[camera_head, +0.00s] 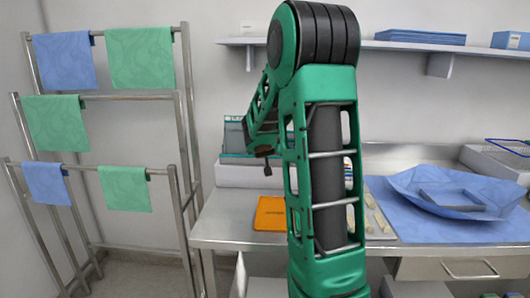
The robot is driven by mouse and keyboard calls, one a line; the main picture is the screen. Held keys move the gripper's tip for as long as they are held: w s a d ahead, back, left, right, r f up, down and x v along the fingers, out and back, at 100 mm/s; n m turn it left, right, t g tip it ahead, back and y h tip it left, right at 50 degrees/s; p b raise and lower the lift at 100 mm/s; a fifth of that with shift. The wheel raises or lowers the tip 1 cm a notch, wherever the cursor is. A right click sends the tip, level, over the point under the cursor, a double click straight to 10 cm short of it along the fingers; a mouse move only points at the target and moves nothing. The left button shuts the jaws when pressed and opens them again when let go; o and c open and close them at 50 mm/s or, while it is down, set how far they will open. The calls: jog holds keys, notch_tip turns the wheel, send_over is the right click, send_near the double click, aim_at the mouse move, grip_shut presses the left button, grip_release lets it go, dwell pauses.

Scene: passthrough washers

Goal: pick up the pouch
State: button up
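A flat orange packet (270,213), which looks like the pouch, lies near the front edge of the steel table (225,222). My green arm stands upright in front of the table and hides part of the packet's surroundings on the right. The arm's far end folds back down on the left, and the small dark tip of my gripper (266,163) shows there. It appears above and behind the packet, apart from it. The fingers are too small and too hidden to tell whether they are open or shut.
A blue wrap (455,190) with a grey tray-like item in it lies on a blue sheet at the right. Small pale items lie right of my arm. A white bin (240,174) stands at the table's back. A rack with towels stands left; a shelf (400,45) is above.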

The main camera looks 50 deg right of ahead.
jog(key=shift+w+d, duration=0.15)
jog(key=shift+d, duration=0.05)
jog(key=c, duration=1.1)
